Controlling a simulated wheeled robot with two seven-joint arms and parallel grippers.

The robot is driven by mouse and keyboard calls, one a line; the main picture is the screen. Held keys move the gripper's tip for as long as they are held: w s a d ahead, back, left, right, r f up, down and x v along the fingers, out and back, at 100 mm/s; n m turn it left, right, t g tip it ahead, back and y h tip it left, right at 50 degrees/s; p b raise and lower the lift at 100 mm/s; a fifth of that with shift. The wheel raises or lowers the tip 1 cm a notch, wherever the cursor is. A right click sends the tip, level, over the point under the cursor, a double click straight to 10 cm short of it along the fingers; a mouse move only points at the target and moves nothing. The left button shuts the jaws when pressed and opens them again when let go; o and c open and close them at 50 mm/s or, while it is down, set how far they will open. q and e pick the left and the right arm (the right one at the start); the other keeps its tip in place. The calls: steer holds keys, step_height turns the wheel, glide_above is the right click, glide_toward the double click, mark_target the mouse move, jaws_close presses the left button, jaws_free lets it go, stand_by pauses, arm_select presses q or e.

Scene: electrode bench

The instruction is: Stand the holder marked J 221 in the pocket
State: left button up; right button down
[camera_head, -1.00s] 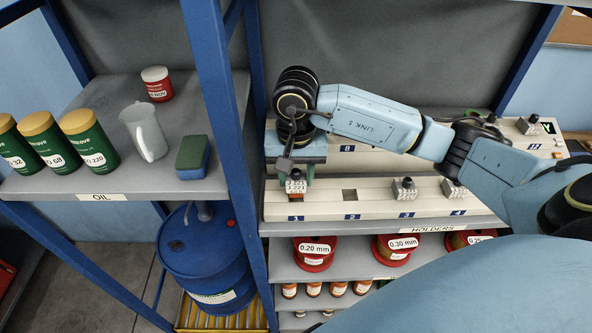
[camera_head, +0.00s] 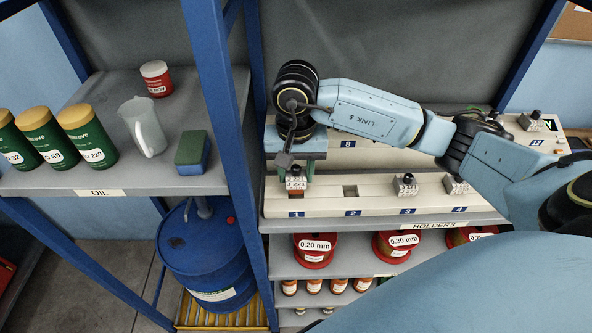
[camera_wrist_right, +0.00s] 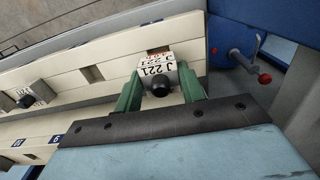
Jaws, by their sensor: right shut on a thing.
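The holder marked J 221 (camera_head: 296,183) is a small pale metal block with a dark knob. It is at position 1, at the left end of the front rail (camera_head: 330,207). My right gripper (camera_wrist_right: 160,92) is shut on it, with a green finger on either side, and its label (camera_wrist_right: 157,70) reads in the right wrist view. A reddish patch (camera_head: 296,194) shows just below the holder at position 1. I cannot tell whether the holder's base is in the pocket. My left gripper is not in view.
Position 2 is an empty pocket (camera_head: 351,191). Other holders stand at position 3 (camera_head: 405,185) and position 4 (camera_head: 456,184). A raised back rail (camera_head: 375,158) lies behind. A blue post (camera_head: 238,165) stands close on the left.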

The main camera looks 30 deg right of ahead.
steer(key=shift+b, duration=0.35)
stand_by(1.0)
steer(key=shift+f+b, duration=1.6)
steer(key=shift+b, duration=0.35)
steer(key=c, duration=0.8)
jaws_free()
steer(key=shift+o, duration=0.2)
step_height(320, 180, up, 13)
steer(key=shift+r, duration=0.2)
